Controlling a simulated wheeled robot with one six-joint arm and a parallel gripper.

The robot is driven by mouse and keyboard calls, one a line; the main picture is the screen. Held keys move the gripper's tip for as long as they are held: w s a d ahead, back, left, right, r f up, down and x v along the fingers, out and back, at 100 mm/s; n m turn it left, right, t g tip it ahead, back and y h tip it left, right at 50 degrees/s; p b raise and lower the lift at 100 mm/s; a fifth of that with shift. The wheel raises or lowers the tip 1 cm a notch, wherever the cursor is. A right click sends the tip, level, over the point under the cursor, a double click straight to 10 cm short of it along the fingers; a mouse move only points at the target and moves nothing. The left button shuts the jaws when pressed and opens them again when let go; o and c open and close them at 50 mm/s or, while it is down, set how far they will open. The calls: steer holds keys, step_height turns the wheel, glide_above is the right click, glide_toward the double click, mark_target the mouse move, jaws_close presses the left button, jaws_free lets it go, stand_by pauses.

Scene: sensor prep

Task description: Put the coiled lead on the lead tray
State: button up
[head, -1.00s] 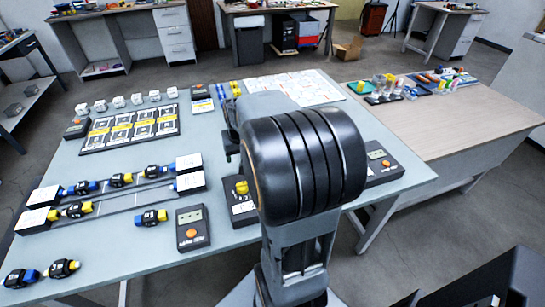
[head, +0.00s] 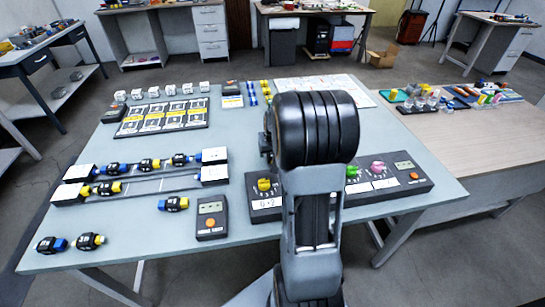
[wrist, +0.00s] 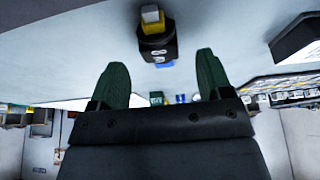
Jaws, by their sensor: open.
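My gripper (wrist: 161,65) shows in the wrist view with two green fingers spread apart and nothing held between them. In the head view it is hidden behind my arm. A black sensor-like piece (wrist: 157,48) with a yellow collar, a pale tip and a blue end lies on the pale surface just beyond the fingertips, roughly centred between them; I cannot tell whether it touches them. I cannot make out the coiled lead or the lead tray for certain in either view; part of the table is hidden behind my arm.
The blue-grey table (head: 130,222) carries black-and-yellow pieces (head: 173,204), a meter (head: 211,218), a knob panel (head: 395,178), a card board (head: 163,116) and white cubes. A wooden side table (head: 435,127) stands at right. The table's front left is partly bare.

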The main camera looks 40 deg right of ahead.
mark_target(272, 154)
steer(key=shift+x, duration=1.8)
steer(key=c, duration=1.1)
steer(key=shift+r, duration=0.1)
